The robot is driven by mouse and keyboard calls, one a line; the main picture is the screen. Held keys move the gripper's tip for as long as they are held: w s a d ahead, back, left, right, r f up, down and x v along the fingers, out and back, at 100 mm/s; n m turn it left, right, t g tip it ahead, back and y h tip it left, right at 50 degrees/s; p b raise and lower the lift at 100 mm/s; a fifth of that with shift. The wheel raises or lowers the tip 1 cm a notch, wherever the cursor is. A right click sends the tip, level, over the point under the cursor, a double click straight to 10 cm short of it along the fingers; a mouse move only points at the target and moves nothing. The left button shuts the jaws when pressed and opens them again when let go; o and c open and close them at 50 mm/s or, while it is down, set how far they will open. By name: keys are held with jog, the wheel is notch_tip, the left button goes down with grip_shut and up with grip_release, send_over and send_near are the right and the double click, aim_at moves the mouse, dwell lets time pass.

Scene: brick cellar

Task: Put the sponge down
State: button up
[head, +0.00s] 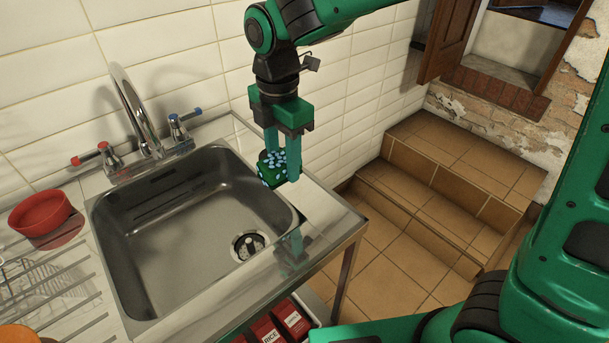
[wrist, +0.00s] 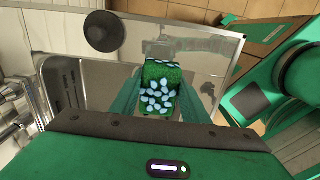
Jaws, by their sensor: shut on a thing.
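The sponge (head: 271,169) is green with pale blue spots. My gripper (head: 281,165) is shut on it and holds it over the right end of the metal sink unit, to the right of the basin. In the wrist view the sponge (wrist: 160,88) sits between the two green fingers (wrist: 158,98), above the shiny metal top. The sponge looks clear of the metal surface in the head view, but the exact gap is hard to tell. The fingers hide part of its sides.
The steel sink (head: 190,225) lies left of my gripper, with a tap (head: 137,115) behind it. A red bowl (head: 45,213) stands by the drainer at far left. Red boxes (head: 285,320) sit below the counter. Tiled steps (head: 450,190) rise at right.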

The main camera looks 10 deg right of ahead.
send_over(305, 189)
notch_tip(305, 189, down, 3)
jog(key=shift+w+f, duration=0.1)
jog(key=shift+f, duration=2)
jog(key=o, duration=0.9)
jog(key=shift+f, duration=0.1)
notch_tip(305, 189, up, 12)
jog(key=shift+r, duration=0.15)
